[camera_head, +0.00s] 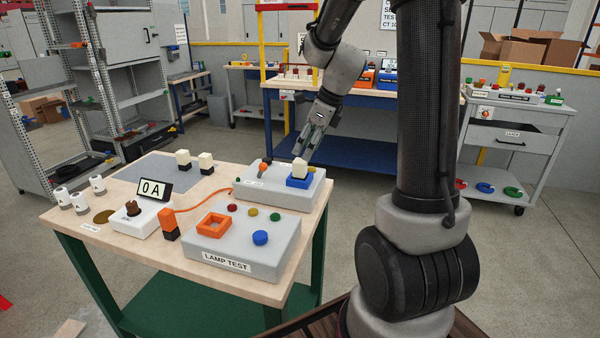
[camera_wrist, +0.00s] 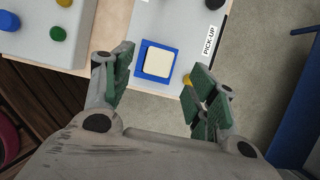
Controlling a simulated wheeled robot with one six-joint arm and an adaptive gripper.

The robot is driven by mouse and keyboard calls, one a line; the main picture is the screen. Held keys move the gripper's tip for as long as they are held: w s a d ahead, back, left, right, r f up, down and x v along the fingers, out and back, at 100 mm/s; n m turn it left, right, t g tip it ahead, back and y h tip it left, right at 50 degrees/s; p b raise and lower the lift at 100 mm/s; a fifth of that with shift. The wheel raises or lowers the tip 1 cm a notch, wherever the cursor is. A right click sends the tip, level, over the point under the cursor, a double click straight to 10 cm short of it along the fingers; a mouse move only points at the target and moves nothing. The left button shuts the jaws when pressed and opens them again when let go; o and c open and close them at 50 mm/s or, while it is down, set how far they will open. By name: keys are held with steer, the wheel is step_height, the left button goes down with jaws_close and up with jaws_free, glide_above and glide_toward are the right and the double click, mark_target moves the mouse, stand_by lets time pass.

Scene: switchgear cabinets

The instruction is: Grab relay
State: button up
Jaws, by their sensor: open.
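A cream-white relay (camera_head: 300,167) sits upright in a blue socket (camera_head: 299,182) on the grey test box at the back right of the table. The wrist view shows the relay's top (camera_wrist: 159,63) framed by the blue socket (camera_wrist: 141,70). My gripper (camera_head: 305,152) is just above and behind the relay in the head view. In the wrist view my gripper (camera_wrist: 160,88) is open, with one green-padded finger on each side of the relay and nothing between the pads. Two more cream relays (camera_head: 183,158) (camera_head: 206,161) stand at the table's back edge.
A lamp test box (camera_head: 245,245) with an orange frame and coloured buttons stands in front. Left of it are a "0 A" meter (camera_head: 154,189), an orange-black plug (camera_head: 168,224) and white cylinders (camera_head: 97,184). An orange cable (camera_head: 200,207) runs to the back box.

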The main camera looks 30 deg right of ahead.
mark_target(300, 160)
steer(key=x, duration=0.6)
steer(key=c, duration=1.1)
